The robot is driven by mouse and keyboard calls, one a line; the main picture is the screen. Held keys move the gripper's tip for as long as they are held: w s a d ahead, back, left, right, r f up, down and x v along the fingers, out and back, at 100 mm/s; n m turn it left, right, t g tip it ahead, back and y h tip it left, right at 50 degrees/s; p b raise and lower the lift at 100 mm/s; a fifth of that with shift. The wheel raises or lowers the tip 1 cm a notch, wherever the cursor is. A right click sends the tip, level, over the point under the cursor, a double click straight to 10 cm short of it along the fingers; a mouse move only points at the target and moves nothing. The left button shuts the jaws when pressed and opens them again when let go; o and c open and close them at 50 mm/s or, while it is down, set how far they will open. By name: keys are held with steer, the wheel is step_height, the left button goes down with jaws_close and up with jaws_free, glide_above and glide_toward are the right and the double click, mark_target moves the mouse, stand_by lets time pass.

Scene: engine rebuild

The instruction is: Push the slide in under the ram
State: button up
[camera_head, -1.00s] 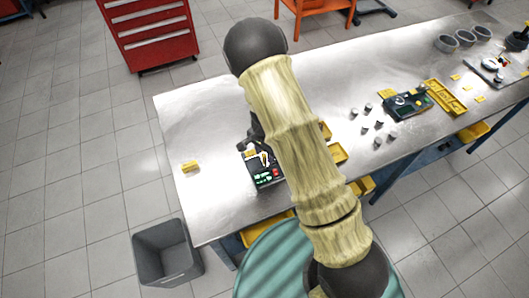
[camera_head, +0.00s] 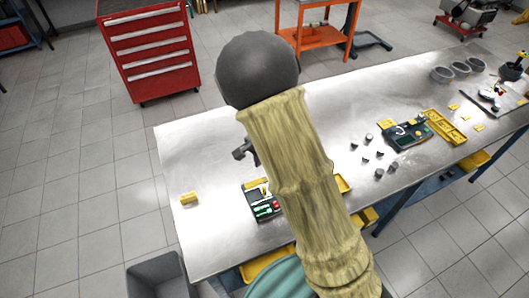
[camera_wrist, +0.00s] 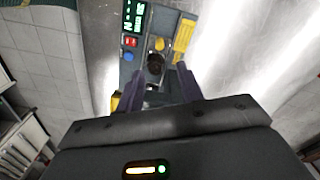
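The press device (camera_head: 264,207), with a green display and red buttons, sits near the front edge of the steel bench, partly hidden by my arm. In the wrist view its panel (camera_wrist: 131,57) shows the display, red button, a blue button and a yellow part (camera_wrist: 184,36). A dark round part (camera_wrist: 155,64) sits on the device, seen between my fingertips. I cannot tell which part is the slide and which the ram. My gripper (camera_wrist: 159,77) is open, its fingers apart with nothing held.
A small yellow block (camera_head: 188,199) lies left on the bench (camera_head: 195,150). Several small metal parts (camera_head: 366,158), another dark device (camera_head: 407,135) and a yellow tray (camera_head: 444,127) lie to the right. A grey bin (camera_head: 156,276) stands on the floor. The bench's far left is clear.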

step_height(320, 180, up, 6)
steer(key=shift+r, duration=0.15)
steer(key=shift+s+d+b, duration=0.1)
steer(key=shift+d+b, duration=0.15)
steer(key=shift+b, duration=0.05)
steer(key=c, duration=0.6)
steer(key=s+d+n, duration=0.1)
steer(key=d, duration=0.1)
steer(key=s+d+r+n, duration=0.1)
steer(key=s+d, duration=0.3)
steer(key=shift+d+r+n+t+b, duration=0.25)
steer(key=shift+n+t+b, duration=0.05)
steer(key=shift+n, duration=0.1)
jaws_close()
steer(key=s+d+r+n+t, duration=0.1)
steer(key=s+d+n+t, duration=0.1)
steer(key=s+d+n, duration=0.3)
steer(key=shift+s+d+r+n+b, duration=0.2)
steer(key=shift+s+r+n+b, duration=0.1)
steer(key=shift+s, duration=1.25)
